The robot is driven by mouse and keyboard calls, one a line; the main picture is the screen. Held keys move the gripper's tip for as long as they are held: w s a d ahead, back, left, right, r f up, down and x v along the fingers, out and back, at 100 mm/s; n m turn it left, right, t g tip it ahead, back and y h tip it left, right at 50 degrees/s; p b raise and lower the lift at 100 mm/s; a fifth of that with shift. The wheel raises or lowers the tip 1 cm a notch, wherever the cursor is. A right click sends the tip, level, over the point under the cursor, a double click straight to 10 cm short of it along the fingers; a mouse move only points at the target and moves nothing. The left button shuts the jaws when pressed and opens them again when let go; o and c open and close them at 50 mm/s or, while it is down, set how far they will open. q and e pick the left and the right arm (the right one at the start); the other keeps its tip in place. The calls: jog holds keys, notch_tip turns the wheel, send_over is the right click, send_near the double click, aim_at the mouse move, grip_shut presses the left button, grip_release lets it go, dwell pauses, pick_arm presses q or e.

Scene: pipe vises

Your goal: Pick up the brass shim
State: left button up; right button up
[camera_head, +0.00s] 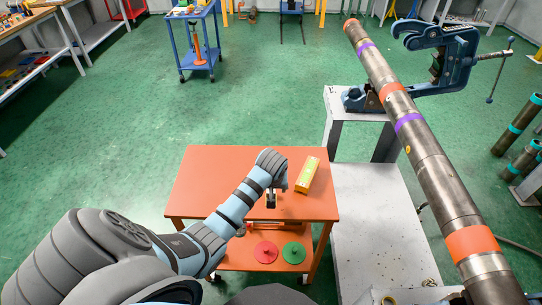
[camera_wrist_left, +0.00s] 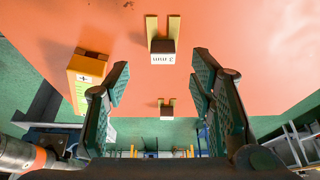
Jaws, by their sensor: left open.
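In the left wrist view a brass-coloured, U-shaped shim (camera_wrist_left: 152,30) with a dark block and a white "3 mm" label lies on the orange tabletop (camera_wrist_left: 225,30). A second, smaller-looking forked shim (camera_wrist_left: 161,103) with a dark block lies near the table's edge; I cannot read a label on it. My left gripper (camera_wrist_left: 160,78) is open and empty, with both shims showing between or just beyond its fingers. In the head view my left gripper (camera_head: 271,198) hangs over the orange table (camera_head: 205,175); I cannot make out the shims there. My right gripper is not in view.
A yellow box-shaped level (camera_head: 308,174) lies right of my gripper in the head view and shows at left in the wrist view (camera_wrist_left: 88,66). A long pipe (camera_head: 430,160) in a blue vise (camera_head: 445,60) stands to the right. Red (camera_head: 265,252) and green (camera_head: 294,253) discs lie on the lower shelf.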

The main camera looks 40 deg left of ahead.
pick_arm(q)
jog(key=b+x, duration=0.1)
jog(key=x, duration=0.5)
jog(key=shift+a+b, duration=0.2)
jog(key=shift+b, duration=0.15)
jog(key=shift+r, duration=0.1)
jog(key=shift+c, duration=0.4)
jog(key=shift+s, duration=0.1)
grip_shut()
jog(key=shift+r, duration=0.2)
